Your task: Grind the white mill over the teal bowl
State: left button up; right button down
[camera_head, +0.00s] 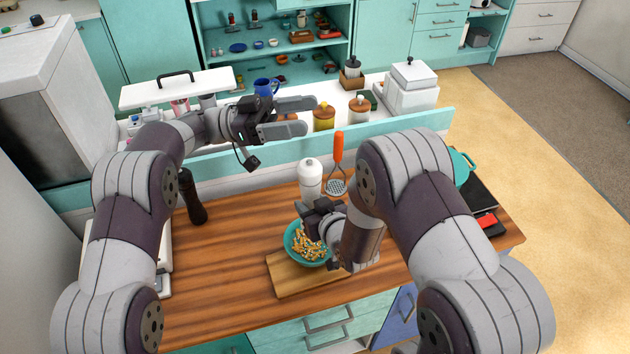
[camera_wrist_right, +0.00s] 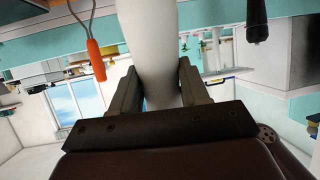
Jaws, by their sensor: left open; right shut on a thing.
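The white mill (camera_head: 311,176) looks upright in the head view, at the far rim of the teal bowl (camera_head: 289,243). My right gripper (camera_head: 318,207) is shut on the mill's body, which also shows between the fingers in the right wrist view (camera_wrist_right: 150,45). My gripper and wrist hide the mill's lower end, so I cannot tell how far it is over the bowl. The bowl holds yellowish pasta-like pieces and rests on a wooden board (camera_head: 290,280). My left gripper (camera_head: 307,117) is open and empty, raised beyond the wooden counter.
A dark mill (camera_head: 191,197) stands on the counter at left. An orange-handled utensil (camera_head: 337,150) is behind the white mill, also visible in the wrist view (camera_wrist_right: 96,60). Jars (camera_head: 324,118) stand on the back counter. The wooden counter between dark mill and bowl is clear.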

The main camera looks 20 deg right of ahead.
pick_arm(q)
notch_tip(320, 180, down, 4)
jog(key=s+a+r+n+t+h, duration=0.1)
jog(key=a+n+t+h, duration=0.15)
jog(key=n+t, duration=0.6)
jog(key=n+t+y, duration=0.1)
jog(key=t+y, duration=0.5)
jog(key=t, duration=0.3)
send_near(316, 168)
notch_tip(316, 168, down, 3)
jog(key=w+a, duration=0.1)
jog(key=x, duration=1.2)
jog(key=shift+w+r, duration=0.2)
jog(key=shift+r, duration=0.05)
jog(key=shift+a, duration=0.1)
jog(key=c, duration=1)
